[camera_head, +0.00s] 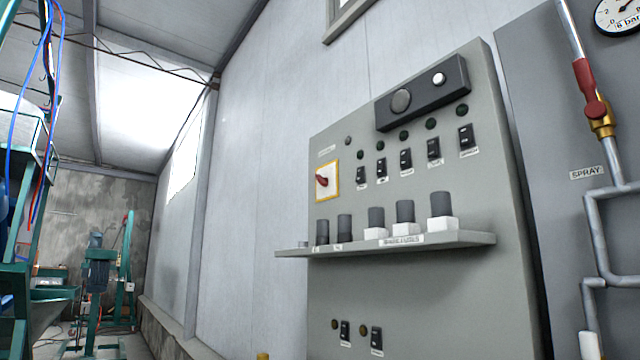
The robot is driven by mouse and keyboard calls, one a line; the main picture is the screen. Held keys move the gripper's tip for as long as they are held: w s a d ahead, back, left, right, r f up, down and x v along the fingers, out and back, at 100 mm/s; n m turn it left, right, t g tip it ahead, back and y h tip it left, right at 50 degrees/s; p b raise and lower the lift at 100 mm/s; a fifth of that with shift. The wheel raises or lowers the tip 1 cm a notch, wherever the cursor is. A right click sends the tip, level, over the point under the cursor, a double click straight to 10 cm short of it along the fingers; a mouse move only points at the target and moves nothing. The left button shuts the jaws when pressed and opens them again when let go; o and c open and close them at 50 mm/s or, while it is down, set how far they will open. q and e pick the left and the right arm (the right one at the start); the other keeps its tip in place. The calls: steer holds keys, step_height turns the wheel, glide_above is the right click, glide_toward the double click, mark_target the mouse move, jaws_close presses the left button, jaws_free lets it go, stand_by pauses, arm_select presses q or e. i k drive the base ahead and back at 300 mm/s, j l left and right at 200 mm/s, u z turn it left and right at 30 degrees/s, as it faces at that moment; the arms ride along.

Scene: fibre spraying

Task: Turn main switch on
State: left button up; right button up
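A grey control panel (425,290) is mounted in the right half of the view. The main switch (323,181) is a red rotary handle on a white and yellow square plate at the panel's left edge. Its red handle looks tilted, and I cannot read the position marks. Several black rocker switches (405,159) run in a row to its right, with small dark round lamps above them. Neither of my grippers shows in this view.
A shelf (470,239) with several dark knobs or cylinders juts out below the switches. A pipe with a red-handled valve (590,100) and a gauge (617,15) stand at the right. Green machinery (100,270) is far left. The space before the panel looks clear.

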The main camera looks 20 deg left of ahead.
mark_target(323, 181)
steer(key=i+j+z, duration=0.2)
steer(key=j+z, duration=0.2)
steer(key=j, duration=0.55)
steer(key=j+z, duration=0.35)
steer(key=j, duration=0.6)
steer(key=i, duration=0.05)
